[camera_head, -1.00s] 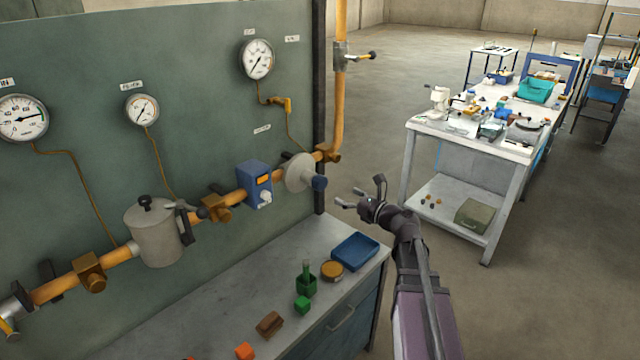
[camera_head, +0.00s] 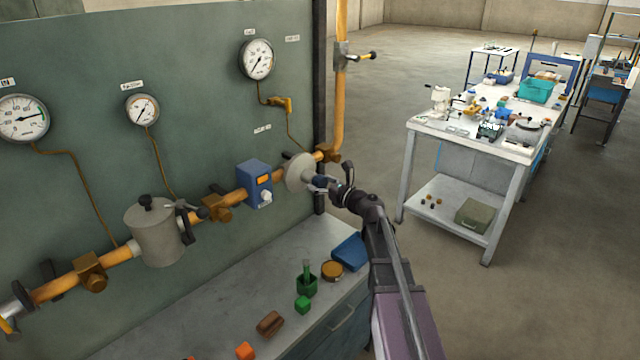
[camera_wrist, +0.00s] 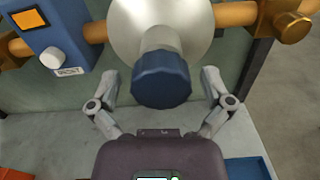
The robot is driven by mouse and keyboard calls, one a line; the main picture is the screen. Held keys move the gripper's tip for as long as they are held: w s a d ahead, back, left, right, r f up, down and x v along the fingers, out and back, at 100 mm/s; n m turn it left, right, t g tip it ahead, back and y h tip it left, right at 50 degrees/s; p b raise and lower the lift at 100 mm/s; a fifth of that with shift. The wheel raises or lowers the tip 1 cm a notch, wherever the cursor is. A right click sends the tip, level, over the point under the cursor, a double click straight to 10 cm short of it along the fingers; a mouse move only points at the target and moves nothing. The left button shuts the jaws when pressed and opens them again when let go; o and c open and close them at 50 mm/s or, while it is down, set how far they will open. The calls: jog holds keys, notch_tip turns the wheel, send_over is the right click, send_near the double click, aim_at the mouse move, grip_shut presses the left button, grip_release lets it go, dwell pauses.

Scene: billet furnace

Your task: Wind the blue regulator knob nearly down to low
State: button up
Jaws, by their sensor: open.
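The blue regulator knob (camera_wrist: 161,80) sticks out from the pale round regulator body (camera_wrist: 160,25) on the orange pipe. In the wrist view it lies between the two spread fingers of my gripper (camera_wrist: 160,90), with a gap visible on each side. In the head view my gripper (camera_head: 330,187) reaches in from the right and is at the knob (camera_head: 320,182), partly covering it. The regulator body (camera_head: 299,172) shows just behind. My gripper is open; I cannot see any contact with the knob. No low mark is readable.
A blue box with an orange window (camera_head: 255,184) sits on the pipe left of the regulator. Gauges, including the upper right one (camera_head: 257,60), hang on the panel.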

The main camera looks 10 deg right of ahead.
jog(key=c, duration=1.1)
jog(key=shift+c, duration=0.2)
jog(key=shift+n, duration=0.3)
